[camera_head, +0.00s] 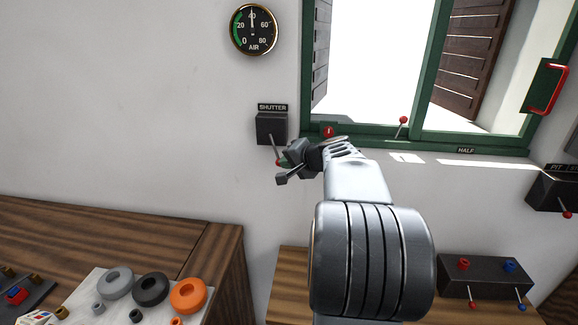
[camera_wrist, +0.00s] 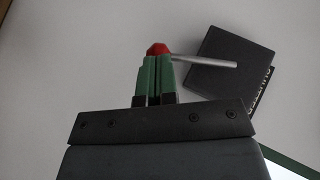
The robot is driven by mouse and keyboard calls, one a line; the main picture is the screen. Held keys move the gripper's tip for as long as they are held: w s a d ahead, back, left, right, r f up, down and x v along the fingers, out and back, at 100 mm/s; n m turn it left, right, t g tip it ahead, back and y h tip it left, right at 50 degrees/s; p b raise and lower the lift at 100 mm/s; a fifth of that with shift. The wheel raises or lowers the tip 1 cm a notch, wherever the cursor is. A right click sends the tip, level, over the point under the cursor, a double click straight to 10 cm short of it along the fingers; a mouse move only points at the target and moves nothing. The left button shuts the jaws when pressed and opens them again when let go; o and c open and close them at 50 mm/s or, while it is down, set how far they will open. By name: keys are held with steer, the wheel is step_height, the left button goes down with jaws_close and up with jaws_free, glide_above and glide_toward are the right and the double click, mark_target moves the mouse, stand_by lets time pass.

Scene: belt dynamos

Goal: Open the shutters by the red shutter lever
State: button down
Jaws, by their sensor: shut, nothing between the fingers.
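The red shutter lever has a dark box (camera_head: 271,128) labelled SHUTTER on the wall, left of the window. Its rod points down to a red knob (camera_head: 278,162). In the wrist view the pale rod (camera_wrist: 210,62) runs from the box to the red knob (camera_wrist: 157,48). My gripper (camera_head: 285,163) is at the knob; its green fingers (camera_wrist: 154,62) are shut with nothing between them, their tips right by the knob. I cannot tell whether they touch it. The brown shutters (camera_head: 472,45) stand swung open outside the window; the left one (camera_head: 321,45) shows only in part.
A green window frame (camera_head: 436,75) with a red-knobbed latch (camera_head: 403,121) is right of the lever. An air gauge (camera_head: 253,29) hangs above. A wooden bench (camera_head: 130,235) with rings stands lower left, and a switch box (camera_head: 485,277) lower right. The wall left of the lever is clear.

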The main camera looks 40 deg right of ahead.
steer(key=w+a+m+t+b, duration=0.1)
steer(key=b, duration=0.4)
steer(key=a+f+t+y+b, duration=0.1)
steer(key=t+b, duration=0.1)
steer(key=b, duration=0.3)
steer(key=shift+w+f+m+y, duration=0.3)
steer(key=shift+w+m, duration=0.1)
steer(key=shift+b, duration=0.3)
steer(key=b+v, duration=0.2)
steer(key=v, duration=1.2)
